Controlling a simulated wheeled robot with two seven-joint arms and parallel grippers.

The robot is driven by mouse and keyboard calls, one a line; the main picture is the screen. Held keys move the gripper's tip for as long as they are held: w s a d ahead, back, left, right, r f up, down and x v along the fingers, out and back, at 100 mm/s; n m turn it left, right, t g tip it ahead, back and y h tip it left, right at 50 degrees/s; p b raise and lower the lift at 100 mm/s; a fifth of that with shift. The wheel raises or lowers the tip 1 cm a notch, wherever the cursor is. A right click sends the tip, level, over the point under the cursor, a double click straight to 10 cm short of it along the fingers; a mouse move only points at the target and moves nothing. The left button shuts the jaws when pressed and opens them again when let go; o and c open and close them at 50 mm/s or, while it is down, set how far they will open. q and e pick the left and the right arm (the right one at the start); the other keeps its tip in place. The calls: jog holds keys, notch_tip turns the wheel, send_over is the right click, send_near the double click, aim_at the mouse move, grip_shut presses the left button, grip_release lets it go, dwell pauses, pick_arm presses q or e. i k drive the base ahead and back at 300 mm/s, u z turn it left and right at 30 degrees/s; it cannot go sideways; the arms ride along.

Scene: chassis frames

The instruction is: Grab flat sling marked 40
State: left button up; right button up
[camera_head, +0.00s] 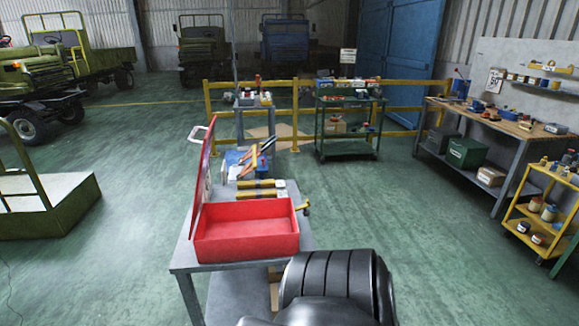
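Two yellow-and-black banded items with pale ends (260,189) lie side by side on the grey table (180,258), just behind the red case. They may be flat slings, but I cannot read any marking, so I cannot tell which one is marked 40. The open red case (247,247) stands at the front of the table, its lid (203,180) raised on the left. Its tray looks empty. Neither of my grippers is in view.
Orange-handled tools and a blue item (262,165) are farther back on the table. A dark ribbed shape at the bottom edge hides the table's front right. A green cart (348,148), workbench (500,125) and yellow shelf (545,205) stand beyond. Floor is clear between.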

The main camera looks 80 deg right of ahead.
aim_at(256, 183)
jog(key=z, duration=1.75)
jog(key=i, duration=1.2)
